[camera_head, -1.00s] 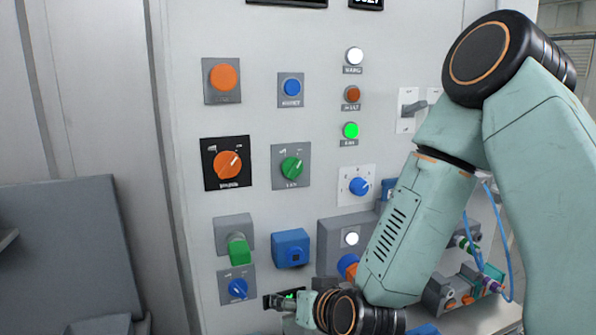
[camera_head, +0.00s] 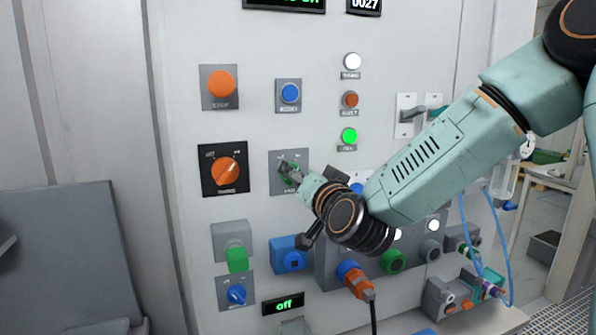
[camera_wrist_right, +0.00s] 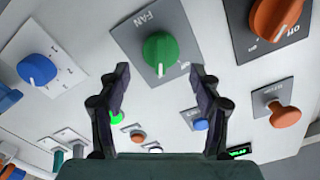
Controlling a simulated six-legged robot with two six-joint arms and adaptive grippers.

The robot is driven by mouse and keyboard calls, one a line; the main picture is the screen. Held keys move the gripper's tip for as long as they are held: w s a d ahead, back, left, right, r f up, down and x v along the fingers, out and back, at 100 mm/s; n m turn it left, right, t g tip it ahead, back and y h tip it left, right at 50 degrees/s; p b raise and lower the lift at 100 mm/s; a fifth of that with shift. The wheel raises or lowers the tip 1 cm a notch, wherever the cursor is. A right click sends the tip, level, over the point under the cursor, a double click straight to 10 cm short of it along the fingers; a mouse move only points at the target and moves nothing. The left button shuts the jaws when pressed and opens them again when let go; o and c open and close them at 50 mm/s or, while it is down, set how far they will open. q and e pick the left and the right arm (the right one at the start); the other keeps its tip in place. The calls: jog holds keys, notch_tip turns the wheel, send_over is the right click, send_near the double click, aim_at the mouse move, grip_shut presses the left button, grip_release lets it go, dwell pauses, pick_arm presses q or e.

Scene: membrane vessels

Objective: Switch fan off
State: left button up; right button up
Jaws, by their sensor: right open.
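The fan switch is a green rotary knob (camera_wrist_right: 160,52) on a grey plate (camera_wrist_right: 172,22) marked FAN. A white mark shows at its lower edge in the right wrist view. In the head view the plate (camera_head: 275,180) is on the cabinet front, and my gripper covers most of the knob. My right gripper (camera_wrist_right: 160,70) is open, with its fingers spread either side of the knob's lower part in the picture. The knob looks unheld, and I cannot tell if the fingertips touch the panel. My left gripper is out of view.
An orange rotary switch (camera_head: 226,171) sits close left of the fan plate. A blue button (camera_head: 289,92) is above, and a lit green lamp (camera_head: 349,136) is upper right. A blue box (camera_head: 283,256) and a display reading off (camera_head: 283,304) are below.

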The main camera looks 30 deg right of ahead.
jog(key=x, duration=0.2)
jog(key=shift+w+d, duration=0.2)
jog(key=shift+w, duration=0.1)
jog(key=shift+s+a+r, duration=0.1)
jog(key=shift+s+a, duration=0.05)
jog(key=shift+a, duration=0.2)
jog(key=c, duration=0.5)
jog(key=shift+d, duration=0.25)
jog(key=shift+c, duration=1.4)
jog(key=shift+a, duration=0.1)
jog(key=c, duration=0.3)
